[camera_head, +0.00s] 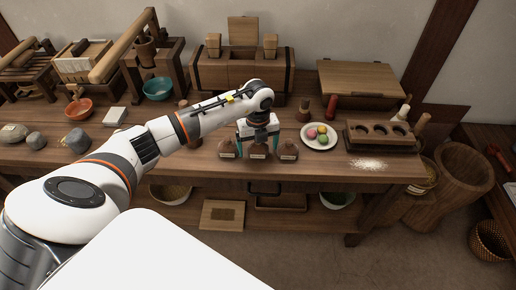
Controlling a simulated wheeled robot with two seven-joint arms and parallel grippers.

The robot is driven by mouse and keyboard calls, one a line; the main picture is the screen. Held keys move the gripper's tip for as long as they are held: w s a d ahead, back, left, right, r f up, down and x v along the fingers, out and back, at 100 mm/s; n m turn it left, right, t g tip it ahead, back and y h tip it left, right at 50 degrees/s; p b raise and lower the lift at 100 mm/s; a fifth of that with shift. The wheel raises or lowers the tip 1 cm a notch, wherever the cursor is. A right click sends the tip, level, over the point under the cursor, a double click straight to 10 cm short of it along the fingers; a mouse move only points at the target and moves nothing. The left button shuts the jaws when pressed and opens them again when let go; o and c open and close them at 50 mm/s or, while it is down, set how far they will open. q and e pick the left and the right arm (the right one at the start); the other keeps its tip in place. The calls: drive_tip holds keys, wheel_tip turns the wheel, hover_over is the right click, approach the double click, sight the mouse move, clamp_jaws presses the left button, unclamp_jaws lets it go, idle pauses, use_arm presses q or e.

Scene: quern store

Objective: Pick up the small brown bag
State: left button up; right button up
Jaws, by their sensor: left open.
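Three small brown bags with pale labels stand in a row near the front edge of the wooden table (350,170): a left one (228,149), a middle one (258,152) and a right one (288,151). My left gripper (259,158) points down over the middle bag. It is open, with one teal-tipped finger on each side of that bag. Whether the fingers touch any bag cannot be told. The gripper body hides the top of the middle bag. My right gripper is out of view.
A white plate (308,141) with coloured balls and a dark wooden rack (381,138) stand to the right. A wooden chest (241,70) is behind my arm. Bowls and stones are at the left. A lower shelf holds bowls and a board (222,214).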

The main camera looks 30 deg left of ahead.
use_arm(q)
drive_tip(key=c, duration=1.2)
wheel_tip(320, 180, up, 10)
